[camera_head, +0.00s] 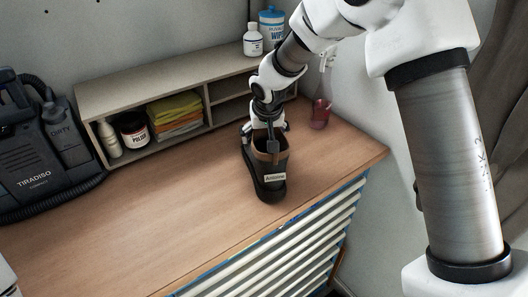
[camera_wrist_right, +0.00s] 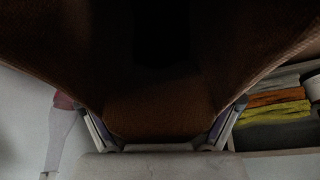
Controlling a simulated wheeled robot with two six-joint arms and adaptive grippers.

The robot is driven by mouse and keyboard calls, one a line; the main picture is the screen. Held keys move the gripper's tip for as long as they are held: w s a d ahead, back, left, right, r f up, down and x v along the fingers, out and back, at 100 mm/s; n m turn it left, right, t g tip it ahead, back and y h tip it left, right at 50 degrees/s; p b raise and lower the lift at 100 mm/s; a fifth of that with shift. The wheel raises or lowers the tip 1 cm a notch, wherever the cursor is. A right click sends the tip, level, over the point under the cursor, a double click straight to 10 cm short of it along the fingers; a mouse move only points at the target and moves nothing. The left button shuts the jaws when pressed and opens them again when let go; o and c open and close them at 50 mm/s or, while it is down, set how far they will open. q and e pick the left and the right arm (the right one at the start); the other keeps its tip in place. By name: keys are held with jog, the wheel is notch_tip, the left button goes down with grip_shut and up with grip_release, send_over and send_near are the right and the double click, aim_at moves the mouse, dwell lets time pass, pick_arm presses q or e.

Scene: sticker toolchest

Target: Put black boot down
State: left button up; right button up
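The black boot (camera_head: 268,187) has a brown collar and a pale name label, and appears upright at the workbench top. I cannot tell whether its sole touches the wood. My right gripper (camera_head: 267,140) reaches it from behind and above, with a finger at the boot's opening. In the right wrist view the boot's brown inside (camera_wrist_right: 160,112) fills the middle, between the two fingers of my right gripper (camera_wrist_right: 160,135), which seem closed against it. Part of the grip is hidden by the boot. My left gripper is not in view.
The wooden workbench (camera_head: 170,215) is clear to the boot's left and front. A shelf (camera_head: 155,92) behind holds folded cloths (camera_head: 175,112) and a polish jar (camera_head: 132,130). A dark cleaning machine (camera_head: 40,150) stands left. A reddish spray bottle (camera_head: 320,112) stands right of my gripper.

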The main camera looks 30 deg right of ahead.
jog(key=c, duration=1.6)
jog(key=shift+r, duration=0.15)
